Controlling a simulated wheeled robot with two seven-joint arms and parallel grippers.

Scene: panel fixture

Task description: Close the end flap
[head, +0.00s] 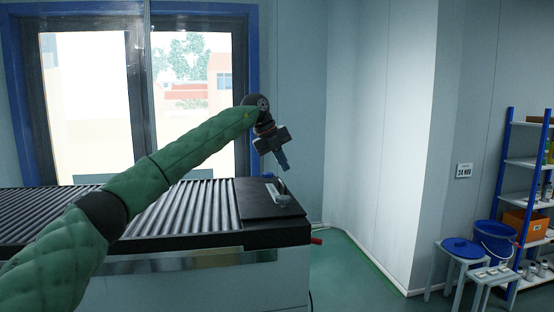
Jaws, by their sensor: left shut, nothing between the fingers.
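A dark flat plate, which looks like the end flap (254,207), is at the right end of the roller conveyor (180,215). It appears to lie about level with the rollers; I cannot tell whether it is fully down. A small silver metal fitting (279,195) sits on it. My left gripper (284,165) is shut and empty, pointing down above the far right part of the plate, and looks apart from it. My left arm crosses in front of the conveyor and hides part of the rollers. My right gripper is out of view.
A red handle (316,241) sticks out at the conveyor's right end. Stools (447,262) with a blue lid, a blue bucket (494,240) and a blue-framed shelf (520,163) stand at the right. The green floor between is clear. Windows are behind the conveyor.

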